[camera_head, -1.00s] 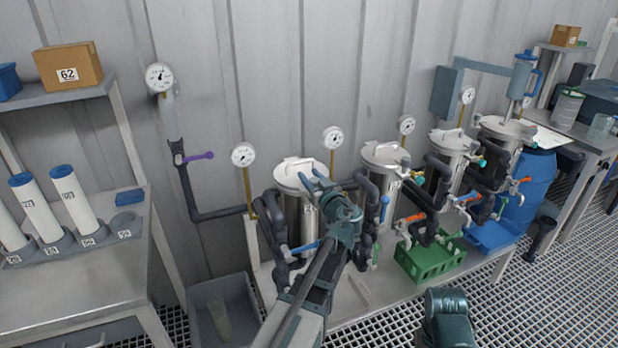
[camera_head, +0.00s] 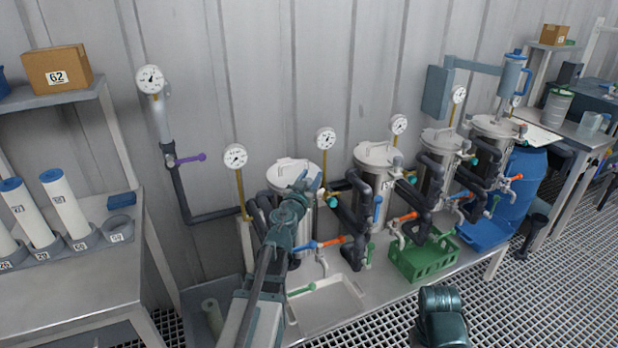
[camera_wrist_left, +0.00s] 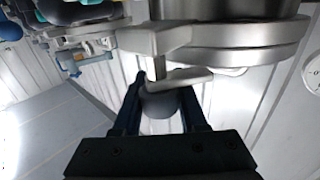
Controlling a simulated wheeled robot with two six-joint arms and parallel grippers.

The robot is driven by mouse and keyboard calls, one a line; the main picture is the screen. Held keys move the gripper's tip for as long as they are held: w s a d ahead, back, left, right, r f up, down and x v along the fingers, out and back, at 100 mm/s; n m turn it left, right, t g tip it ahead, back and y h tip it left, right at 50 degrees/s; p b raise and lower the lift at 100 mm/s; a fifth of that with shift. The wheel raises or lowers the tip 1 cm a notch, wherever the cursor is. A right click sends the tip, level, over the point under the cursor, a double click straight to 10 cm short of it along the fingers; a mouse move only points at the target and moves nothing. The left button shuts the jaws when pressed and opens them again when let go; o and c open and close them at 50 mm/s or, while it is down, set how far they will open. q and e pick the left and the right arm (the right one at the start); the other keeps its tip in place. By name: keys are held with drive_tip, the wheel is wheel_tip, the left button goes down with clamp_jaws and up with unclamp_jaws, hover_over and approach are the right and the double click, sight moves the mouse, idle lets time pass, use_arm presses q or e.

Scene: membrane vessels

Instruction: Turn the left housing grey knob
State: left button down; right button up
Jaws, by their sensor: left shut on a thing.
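The left housing (camera_head: 278,182) is the steel vessel at the left end of the row in the head view. Its lid shows, but my left arm covers much of its front. My left gripper (camera_head: 307,186) is at the upper front of this housing, just below the lid rim. In the left wrist view, the grey knob (camera_wrist_left: 160,102) sits between the two dark fingers of my left gripper (camera_wrist_left: 163,95), under a metal clamp piece (camera_wrist_left: 165,45). The gripper is shut on the knob. In the head view the knob is hidden. My right gripper is not seen.
More steel housings (camera_head: 376,158) with pipes and coloured valve handles stand close on the right. A white tray (camera_head: 330,305) and a green crate (camera_head: 424,258) lie in front. A gauge (camera_head: 235,156) on a brass stem stands left of the left housing.

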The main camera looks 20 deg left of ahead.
use_arm(q)
drive_tip(key=m+h, duration=0.1)
drive_tip(key=h, duration=0.1)
drive_tip(key=m+h, duration=0.1)
drive_tip(key=h, duration=0.1)
drive_tip(key=m+h, duration=0.2)
drive_tip(key=shift+w+d, duration=0.1)
drive_tip(key=shift+d, duration=0.25)
drive_tip(key=shift+s+d+m+g+h, duration=0.15)
drive_tip(key=shift+m+g+h, duration=0.3)
drive_tip(key=shift+h, duration=0.45)
drive_tip(key=shift+d+m+g+h, duration=0.2)
drive_tip(key=shift+m+h, duration=0.5)
drive_tip(key=shift+h, duration=0.2)
drive_tip(key=shift+s+d+m+g+h, duration=0.15)
drive_tip(key=shift+m+g+h, duration=0.3)
drive_tip(key=shift+h, duration=0.45)
drive_tip(key=shift+d, duration=0.15)
drive_tip(key=shift+c, duration=2.2)
unclamp_jaws()
drive_tip(key=v, duration=1.3)
drive_tip(key=shift+s+a, duration=0.3)
